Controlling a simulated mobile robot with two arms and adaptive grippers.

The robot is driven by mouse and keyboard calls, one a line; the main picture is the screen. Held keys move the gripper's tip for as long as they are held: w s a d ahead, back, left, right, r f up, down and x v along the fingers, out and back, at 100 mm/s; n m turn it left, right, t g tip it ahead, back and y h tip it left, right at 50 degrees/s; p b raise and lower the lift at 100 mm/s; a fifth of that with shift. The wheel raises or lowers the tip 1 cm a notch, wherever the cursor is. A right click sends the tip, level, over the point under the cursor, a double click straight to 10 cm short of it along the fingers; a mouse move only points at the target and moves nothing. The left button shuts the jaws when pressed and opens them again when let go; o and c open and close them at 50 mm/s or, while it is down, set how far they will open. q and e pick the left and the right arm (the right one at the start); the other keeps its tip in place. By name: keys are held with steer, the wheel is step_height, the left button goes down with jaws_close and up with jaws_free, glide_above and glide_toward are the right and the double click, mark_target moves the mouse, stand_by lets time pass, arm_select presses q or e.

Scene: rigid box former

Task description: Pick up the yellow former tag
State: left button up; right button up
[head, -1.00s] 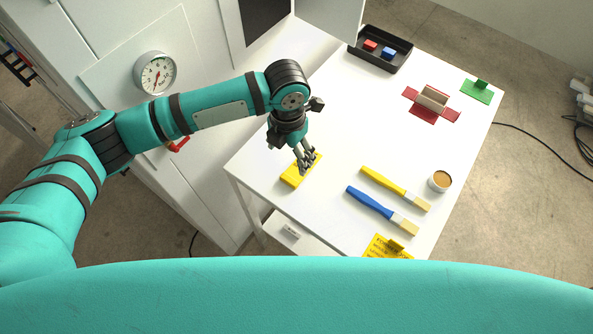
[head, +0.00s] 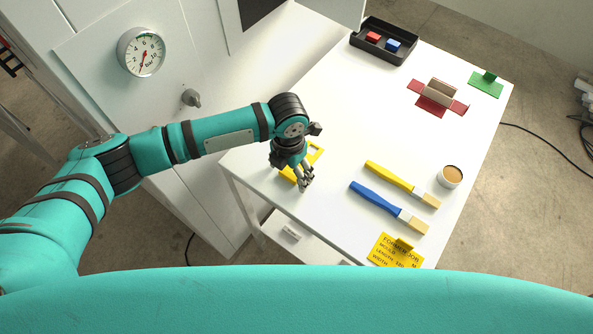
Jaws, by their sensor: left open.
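A yellow tag (head: 395,252) with dark printed text, its top line reading "FORMER JOB", lies at the near edge of the white table. A small yellow grip stands on its far side. My teal body cuts close to its lower edge. My left gripper (head: 305,184) is open and empty, well to the left of the tag and pointing down over the table. A second yellow piece (head: 316,153), frame-like, lies under and behind that gripper and is partly hidden by it. Whether the fingers touch it I cannot tell. My right gripper is not in view.
Yellow-handled (head: 391,177) and blue-handled (head: 377,202) brushes lie between gripper and tag. A cup (head: 451,176) stands to their right. A red folded piece (head: 455,105), green piece (head: 487,85) and black tray (head: 363,53) sit farther back. The table's middle (head: 365,120) is clear.

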arm_select(q)
steer(key=shift+c, duration=0.4)
steer(key=c, duration=1)
steer(key=shift+r, duration=0.1)
